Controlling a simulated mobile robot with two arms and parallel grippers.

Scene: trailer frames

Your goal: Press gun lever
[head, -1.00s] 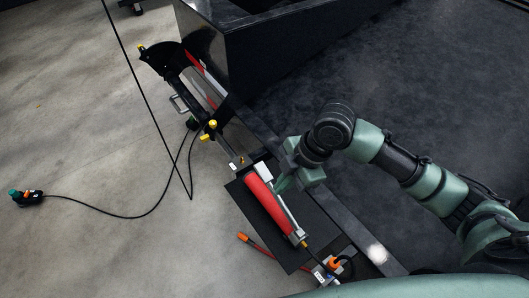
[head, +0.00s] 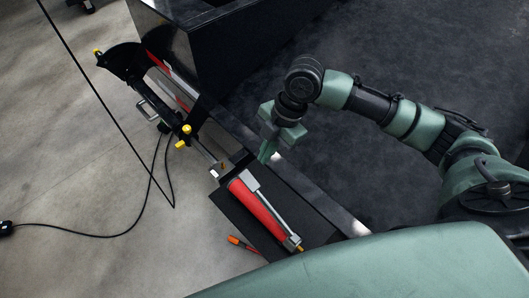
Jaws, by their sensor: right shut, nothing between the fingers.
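The gun is a red cylinder (head: 256,207) with a grey metal end, lying slantwise on a black plate (head: 300,212). A grey, lever-like strip (head: 270,207) runs along its right side; I cannot tell whether it is pressed. My right gripper (head: 266,155) is green, shut and empty. It points down just above and to the right of the gun's upper end, with a visible gap in the picture. My left gripper is not in view.
A black frame with yellow knobs (head: 184,136) continues up-left from the gun beside a dark glossy box (head: 180,50). Black cables lie on the concrete floor at left. An orange-tipped handle (head: 236,241) shows below the plate. My green body covers the bottom right.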

